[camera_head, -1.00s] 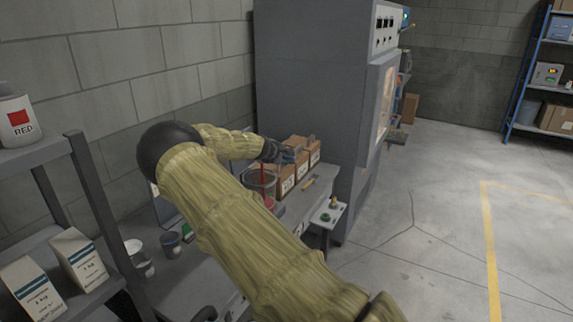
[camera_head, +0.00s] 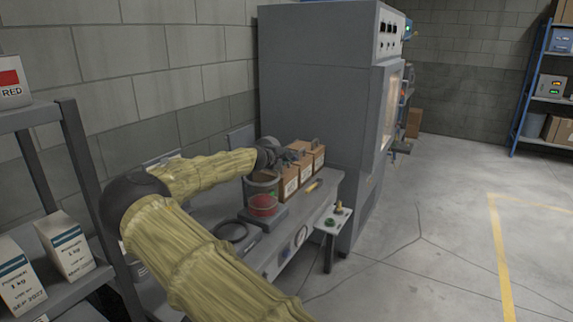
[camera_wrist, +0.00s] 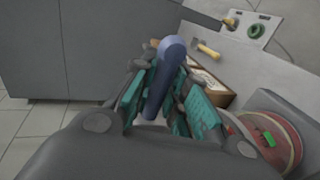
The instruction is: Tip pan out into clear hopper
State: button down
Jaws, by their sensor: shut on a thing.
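My gripper (camera_head: 270,156) is over the far end of the bench, above and close to the clear hopper (camera_head: 262,188). The hopper is a see-through cylinder on a dark base, with red material in its lower part. In the wrist view my gripper (camera_wrist: 165,100) is shut on a blue-grey rounded handle (camera_wrist: 171,52), which stands up between the teal finger pads. I take this as the pan's handle; the pan's body is hidden. At the right of the wrist view, a round vessel, likely the hopper (camera_wrist: 285,112), shows red contents and a small green piece (camera_wrist: 268,138).
Brown boxes (camera_head: 290,182) stand right behind the hopper, before the tall grey cabinet (camera_head: 315,90). A yellow-handled tool (camera_head: 314,186) lies beside them. A black ring (camera_head: 232,231) lies at the bench front. A shelf with white packs (camera_head: 65,247) is at left. Floor at right is clear.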

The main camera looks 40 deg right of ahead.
jog(key=shift+s+a+f+h+b, duration=0.1)
jog(key=shift+f+h+b, duration=0.3)
jog(key=shift+b, duration=1.25)
jog(key=shift+a+r+h+b, duration=0.2)
jog(key=shift+r+h+b, duration=0.1)
jog(key=shift+b, duration=0.5)
jog(key=shift+r, duration=0.1)
jog(key=shift+d+r+p, duration=0.1)
jog(key=shift+r+p, duration=0.05)
jog(key=shift+p, duration=0.35)
jog(key=shift+d+p, duration=0.15)
jog(key=shift+p, duration=0.5)
jog(key=shift+y+p, duration=0.35)
jog(key=shift+y, duration=0.05)
jog(key=shift+r+p, duration=0.1)
jog(key=shift+p, duration=0.8)
jog(key=y+p, duration=0.1)
jog(key=p, duration=0.3)
jog(key=d+y+p, duration=0.1)
jog(key=p, duration=0.3)
jog(key=shift+d+r+g+y, duration=0.1)
jog(key=shift+r+g+y, duration=0.2)
jog(key=shift+g+y, duration=0.1)
jog(key=shift+f, duration=0.15)
